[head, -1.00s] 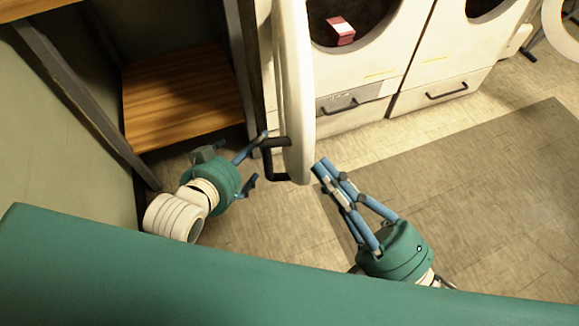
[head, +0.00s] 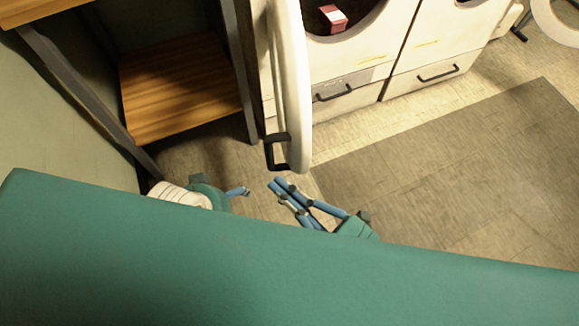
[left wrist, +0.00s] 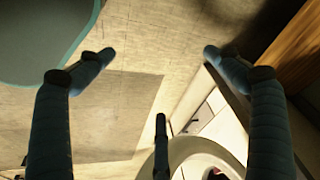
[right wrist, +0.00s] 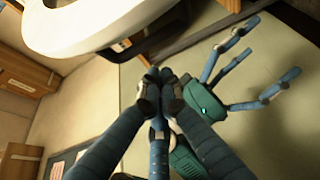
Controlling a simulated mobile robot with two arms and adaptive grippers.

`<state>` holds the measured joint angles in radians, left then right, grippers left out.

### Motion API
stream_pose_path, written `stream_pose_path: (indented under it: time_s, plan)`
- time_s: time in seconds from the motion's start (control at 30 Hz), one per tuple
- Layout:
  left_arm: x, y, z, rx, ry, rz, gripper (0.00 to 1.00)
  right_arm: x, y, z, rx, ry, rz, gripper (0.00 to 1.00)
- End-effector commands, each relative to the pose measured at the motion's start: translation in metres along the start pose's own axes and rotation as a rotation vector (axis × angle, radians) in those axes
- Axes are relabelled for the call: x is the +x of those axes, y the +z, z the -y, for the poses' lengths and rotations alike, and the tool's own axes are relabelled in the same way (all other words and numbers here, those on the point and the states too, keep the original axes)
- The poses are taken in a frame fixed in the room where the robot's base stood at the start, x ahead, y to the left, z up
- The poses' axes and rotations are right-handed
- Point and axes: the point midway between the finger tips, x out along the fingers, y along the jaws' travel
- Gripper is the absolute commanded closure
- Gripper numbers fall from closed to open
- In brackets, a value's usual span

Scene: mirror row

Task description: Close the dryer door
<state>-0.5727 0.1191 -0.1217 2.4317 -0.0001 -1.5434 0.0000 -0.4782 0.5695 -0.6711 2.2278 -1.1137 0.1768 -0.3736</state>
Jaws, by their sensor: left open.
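The white dryer door (head: 292,90) stands swung open, nearly edge-on in the head view, with its black handle (head: 272,152) at its near end. The white dryer (head: 348,62) is to its right. My right gripper (head: 279,184) is shut and empty, just short of the door's near end; its fingertips meet in the right wrist view (right wrist: 155,75). My left gripper (left wrist: 158,54) is open and empty, with the handle (left wrist: 161,140) below, between its fingers. In the head view the left gripper is left of the right one and partly hidden by my teal body.
A red box (head: 333,18) lies inside the dryer drum. A wooden shelf (head: 178,95) with dark metal legs stands left of the door. A second white machine (head: 450,50) is to the right. A dark mat (head: 460,160) and open floor lie in front.

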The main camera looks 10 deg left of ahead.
Motion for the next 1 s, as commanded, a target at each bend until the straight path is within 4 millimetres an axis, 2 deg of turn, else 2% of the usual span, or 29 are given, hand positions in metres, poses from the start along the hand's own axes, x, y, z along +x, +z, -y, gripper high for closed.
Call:
stream_pose_path:
  time_s: [0.1,0.33,0.43,0.7,1.0]
  plan:
    - [0.017,0.001,-0.001,0.001,0.002,0.015,0.1,0.018,0.0,-0.004,-0.003,0.003,-0.001,1.0]
    - [0.048,0.005,-0.003,0.003,0.005,0.028,0.1,0.04,0.001,-0.002,-0.002,0.001,-0.001,1.0]
    - [0.034,0.002,-0.002,0.002,0.003,0.014,0.1,0.029,0.011,0.003,-0.003,-0.002,0.001,1.0]
    - [0.007,0.001,0.0,0.001,0.001,0.003,0.1,0.016,0.028,0.001,0.0,0.0,0.0,1.0]
    - [0.0,0.001,0.0,0.0,0.0,0.003,0.1,0.013,0.031,0.0,0.001,0.0,-0.002,1.0]
